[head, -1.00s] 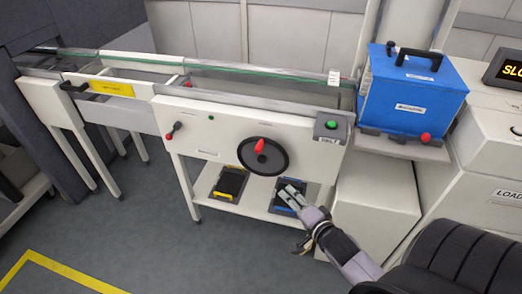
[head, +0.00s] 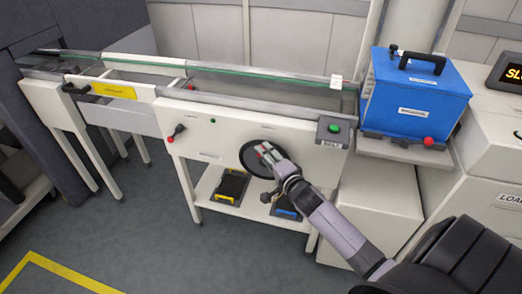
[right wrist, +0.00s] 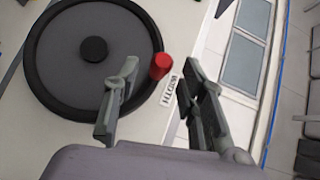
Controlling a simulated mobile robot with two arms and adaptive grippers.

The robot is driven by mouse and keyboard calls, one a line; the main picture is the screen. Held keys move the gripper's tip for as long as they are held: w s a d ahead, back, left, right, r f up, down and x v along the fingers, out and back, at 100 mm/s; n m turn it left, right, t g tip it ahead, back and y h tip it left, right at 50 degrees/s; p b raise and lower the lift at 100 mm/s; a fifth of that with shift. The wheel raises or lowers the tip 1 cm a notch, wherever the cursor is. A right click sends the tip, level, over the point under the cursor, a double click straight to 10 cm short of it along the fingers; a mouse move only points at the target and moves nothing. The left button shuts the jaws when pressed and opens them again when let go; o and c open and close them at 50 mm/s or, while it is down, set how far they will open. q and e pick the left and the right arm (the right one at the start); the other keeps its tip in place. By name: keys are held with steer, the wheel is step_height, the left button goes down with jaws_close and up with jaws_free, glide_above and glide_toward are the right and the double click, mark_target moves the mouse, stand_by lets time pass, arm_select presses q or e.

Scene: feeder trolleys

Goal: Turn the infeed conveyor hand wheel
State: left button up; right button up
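The hand wheel (head: 247,160) is a black disc on the white front panel of the infeed conveyor (head: 206,142), partly hidden by my right gripper in the head view. In the right wrist view the wheel (right wrist: 65,62) fills the upper left, with a round black hub and a red knob (right wrist: 160,66) at its rim. My right gripper (head: 268,150) is in front of the wheel. In the right wrist view its two fingers (right wrist: 158,100) are apart, with the red knob ahead of the gap, nearer the left finger. No grip on it shows. My left gripper is not in view.
A red-knobbed lever (head: 176,132) and a green button box (head: 332,131) are on the conveyor front. A blue box (head: 413,98) stands at the right end. Yellow and blue trays (head: 229,187) lie on the shelf below. A label (right wrist: 169,90) sits beside the knob. Floor in front is clear.

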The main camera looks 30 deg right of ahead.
steer(key=shift+w+d+f, duration=0.1)
steer(key=shift+w+f, duration=0.05)
steer(key=shift+w, duration=0.8)
steer(key=shift+w+d+f, duration=0.1)
steer(key=shift+w+f, duration=0.05)
steer(key=shift+w, duration=0.8)
steer(key=shift+c, duration=0.3)
jaws_close()
